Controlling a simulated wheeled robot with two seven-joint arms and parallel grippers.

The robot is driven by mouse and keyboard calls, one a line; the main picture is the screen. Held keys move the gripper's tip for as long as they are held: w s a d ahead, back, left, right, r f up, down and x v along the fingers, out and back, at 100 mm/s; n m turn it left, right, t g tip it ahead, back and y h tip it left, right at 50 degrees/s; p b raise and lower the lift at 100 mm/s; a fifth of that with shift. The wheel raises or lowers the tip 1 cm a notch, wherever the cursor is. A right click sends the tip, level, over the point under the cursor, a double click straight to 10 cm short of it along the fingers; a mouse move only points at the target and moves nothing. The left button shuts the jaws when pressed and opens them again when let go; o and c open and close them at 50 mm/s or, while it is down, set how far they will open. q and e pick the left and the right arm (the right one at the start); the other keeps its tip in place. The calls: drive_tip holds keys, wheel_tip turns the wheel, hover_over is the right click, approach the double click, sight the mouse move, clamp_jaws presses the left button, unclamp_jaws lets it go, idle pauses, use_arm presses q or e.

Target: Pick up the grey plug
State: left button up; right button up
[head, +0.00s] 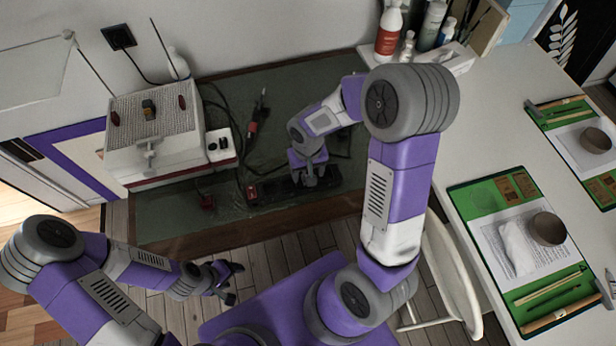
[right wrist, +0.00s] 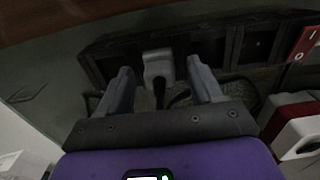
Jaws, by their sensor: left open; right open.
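The grey plug (right wrist: 158,65) shows in the right wrist view, against the side of a black power strip (right wrist: 210,42), with a dark cord running from it toward my gripper. My right gripper (right wrist: 159,76) is open, with one finger on each side of the plug and visible gaps between. In the head view my right gripper (head: 307,178) points down over the power strip (head: 274,190), and the plug is hidden behind it there. My left gripper (head: 231,284) is open and empty, out in front of the workbench.
The strip lies on a green-topped bench (head: 175,222). A red switch (right wrist: 306,42) sits at its end. A ribbed-top machine (head: 150,118), loose cables and a red-handled tool (head: 252,130) are close by. A white table (head: 455,150) with green mats stands at the right.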

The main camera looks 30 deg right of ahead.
clamp_jaws()
drive_tip(key=shift+r, duration=0.1)
idle(0.3)
wheel_tip(320, 180, up, 15)
drive_tip(key=p, duration=0.7)
idle(0.4)
